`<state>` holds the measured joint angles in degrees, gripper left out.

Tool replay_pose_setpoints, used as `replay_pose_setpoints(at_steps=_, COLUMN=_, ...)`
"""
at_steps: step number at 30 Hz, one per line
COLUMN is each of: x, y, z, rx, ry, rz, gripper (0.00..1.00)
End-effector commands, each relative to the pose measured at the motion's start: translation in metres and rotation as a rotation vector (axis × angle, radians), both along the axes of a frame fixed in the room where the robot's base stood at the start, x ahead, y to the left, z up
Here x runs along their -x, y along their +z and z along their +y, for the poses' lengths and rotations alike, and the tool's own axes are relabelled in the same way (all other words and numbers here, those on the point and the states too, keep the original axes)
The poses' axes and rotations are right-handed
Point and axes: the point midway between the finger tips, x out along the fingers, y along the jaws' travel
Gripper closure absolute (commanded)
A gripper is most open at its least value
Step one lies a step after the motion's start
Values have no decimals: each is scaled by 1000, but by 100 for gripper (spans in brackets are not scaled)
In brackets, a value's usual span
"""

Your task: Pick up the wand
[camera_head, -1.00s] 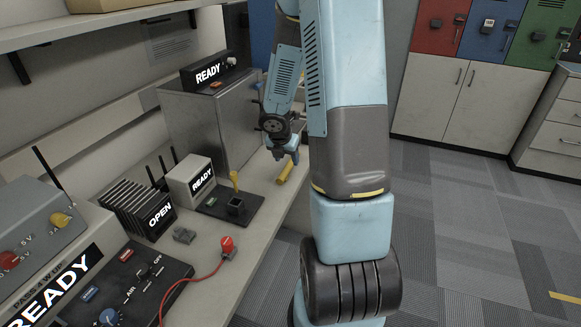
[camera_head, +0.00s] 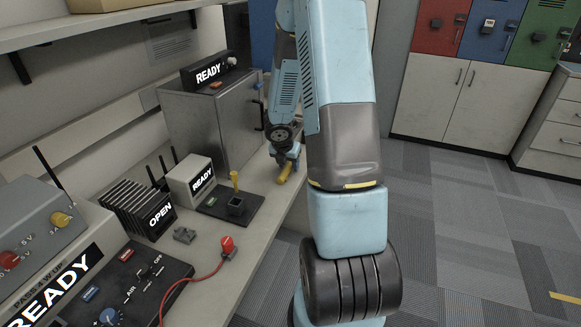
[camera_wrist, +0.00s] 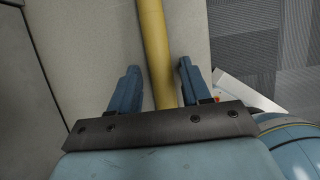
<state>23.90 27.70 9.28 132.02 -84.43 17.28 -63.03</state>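The wand is most likely the yellow rod (camera_head: 284,172) lying on the bench near its right edge. In the wrist view the yellow rod (camera_wrist: 154,45) runs from the top edge down between my fingers and passes behind the dark gripper bar. My gripper (camera_wrist: 156,72) is open, with one blue finger on each side of the rod and a visible gap on both sides. In the head view my gripper (camera_head: 287,160) is at the rod, small and partly blocked by my arm, so contact cannot be told.
A metal box (camera_head: 195,125) with a READY sign stands just left of my gripper. The bench (camera_head: 262,232) drops off to the carpet at right.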

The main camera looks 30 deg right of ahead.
Motion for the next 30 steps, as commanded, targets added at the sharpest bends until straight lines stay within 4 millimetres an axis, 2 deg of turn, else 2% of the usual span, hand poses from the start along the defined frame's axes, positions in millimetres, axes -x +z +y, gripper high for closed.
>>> replay_pose_setpoints(at_steps=1, x=0, y=0, z=0, rx=0, ry=0, rz=1, gripper=63)
replay_pose_setpoints(at_steps=13, x=1, y=-1, z=0, rx=0, ry=0, rz=1, gripper=100)
replay_pose_setpoints(at_steps=23, x=1, y=1, z=0, rx=0, ry=-1, rz=1, gripper=100)
replay_pose_setpoints(at_steps=30, x=0, y=19, z=-1, rx=1, ry=-4, rz=-3, gripper=100)
